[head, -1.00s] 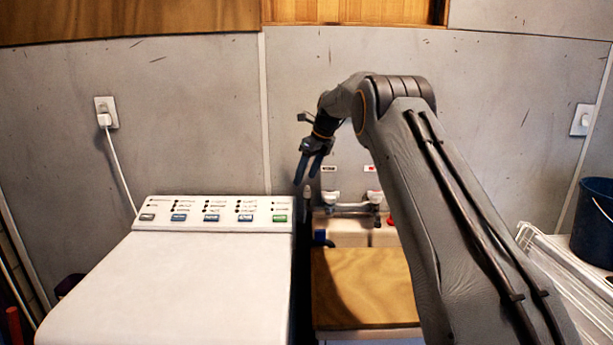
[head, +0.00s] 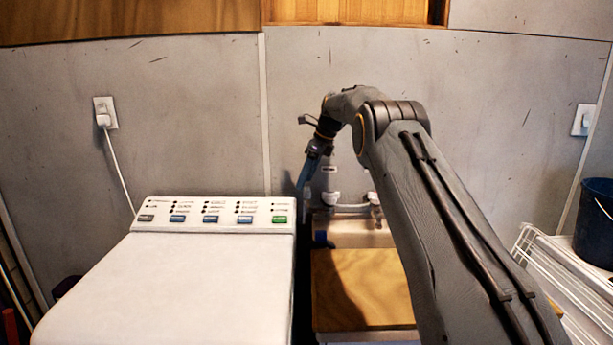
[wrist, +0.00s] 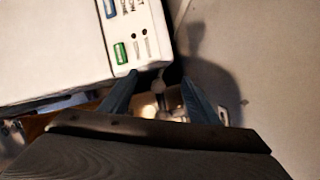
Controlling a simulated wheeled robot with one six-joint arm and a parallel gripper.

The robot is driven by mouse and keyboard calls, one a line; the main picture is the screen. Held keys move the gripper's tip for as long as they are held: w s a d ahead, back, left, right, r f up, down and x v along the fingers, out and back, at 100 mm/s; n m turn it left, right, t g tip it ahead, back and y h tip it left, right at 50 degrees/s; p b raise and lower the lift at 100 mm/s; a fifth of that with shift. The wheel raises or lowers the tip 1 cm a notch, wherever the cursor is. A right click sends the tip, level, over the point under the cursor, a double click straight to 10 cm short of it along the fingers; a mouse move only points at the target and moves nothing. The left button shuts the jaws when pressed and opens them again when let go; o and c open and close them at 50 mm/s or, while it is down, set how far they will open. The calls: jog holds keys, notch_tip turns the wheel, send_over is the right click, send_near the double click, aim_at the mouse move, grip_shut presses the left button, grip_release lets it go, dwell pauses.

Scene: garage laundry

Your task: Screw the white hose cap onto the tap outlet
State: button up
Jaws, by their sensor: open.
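My gripper (head: 302,184) points down in the gap behind the right rear corner of the white washing machine (head: 165,285), left of the tap fittings on the wall. In the wrist view, its two blue fingers (wrist: 158,90) are spread apart. A small pale rounded piece (wrist: 160,86) shows between them; I cannot tell whether it is the hose cap, and it does not look gripped. White tap fittings (head: 330,198) with a horizontal pipe (head: 352,208) sit right of the fingers. The tap outlet and the white hose cap cannot be clearly made out.
The machine's control panel (head: 212,214) stands close left of my fingers. A wooden board (head: 362,285) covers the unit below the taps. A white wire rack (head: 545,260) and a dark blue bucket (head: 596,222) are at right. The wall is close behind.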

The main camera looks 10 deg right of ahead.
aim_at(306, 188)
jog(key=shift+f, duration=1.9)
jog(key=c, duration=1.3)
grip_shut()
jog(key=shift+s+a+f, duration=0.1)
jog(key=shift+a+f, duration=0.05)
jog(key=shift+s+m+t+p, duration=0.1)
jog(key=shift+m+t+p, duration=0.2)
jog(key=shift+m+p, duration=0.8)
jog(key=shift+m+t+h+p, duration=0.3)
jog(key=shift+m+h+p, duration=0.3)
jog(key=shift+m, duration=0.5)
jog(key=shift+f+m, duration=0.1)
jog(key=shift+m, duration=0.6)
